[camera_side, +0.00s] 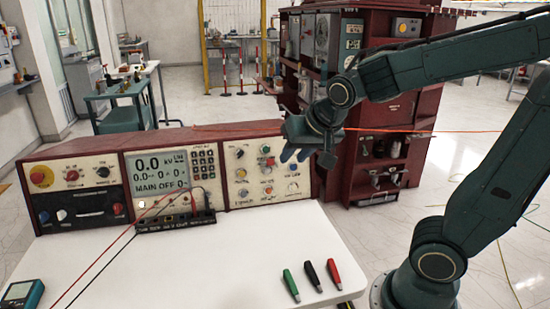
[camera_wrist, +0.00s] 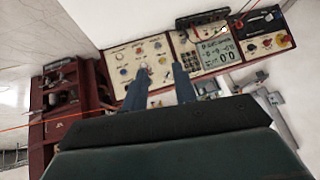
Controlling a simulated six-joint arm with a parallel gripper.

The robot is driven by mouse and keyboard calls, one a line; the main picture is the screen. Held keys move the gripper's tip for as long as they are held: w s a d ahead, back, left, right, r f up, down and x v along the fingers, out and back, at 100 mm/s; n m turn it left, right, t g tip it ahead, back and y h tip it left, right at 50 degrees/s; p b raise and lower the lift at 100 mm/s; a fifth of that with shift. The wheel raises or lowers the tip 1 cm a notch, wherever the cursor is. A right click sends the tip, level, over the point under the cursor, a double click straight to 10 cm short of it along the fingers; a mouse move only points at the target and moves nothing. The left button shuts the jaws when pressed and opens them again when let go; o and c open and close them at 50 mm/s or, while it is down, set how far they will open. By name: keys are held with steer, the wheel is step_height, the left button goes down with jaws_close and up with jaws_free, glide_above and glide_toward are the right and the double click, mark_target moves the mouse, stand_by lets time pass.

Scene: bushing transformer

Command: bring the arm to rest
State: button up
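My gripper (camera_side: 291,155) hangs in the air in front of the control console's right panel (camera_side: 266,172) in the side view. In the wrist view my gripper (camera_wrist: 162,69) shows two blue-grey fingers with a clear gap between them and nothing held. The arm is bent, with its forearm reaching left from the upper right. The console (camera_side: 78,190) has a left panel with a red knob, a middle panel with a lit display (camera_side: 158,172), and a right panel of knobs and sockets. The wrist view shows the console upside down.
A white table (camera_side: 240,260) in front of the console holds green (camera_side: 290,285), black (camera_side: 313,276) and red (camera_side: 334,274) probes and a teal meter (camera_side: 22,293). Red and black leads run from the console. A dark red cabinet (camera_side: 375,165) stands behind my gripper.

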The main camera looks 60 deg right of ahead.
steer(key=s+a+n+y, duration=0.1)
steer(key=s+a+n, duration=0.2)
steer(key=s, duration=0.3)
steer(key=s+a+n+g+y, duration=0.1)
steer(key=s+a+n, duration=0.2)
steer(key=s+n, duration=0.2)
steer(key=shift+s+a+r+y, duration=0.15)
steer(key=shift+s+r+y, duration=0.3)
steer(key=shift+s, duration=0.3)
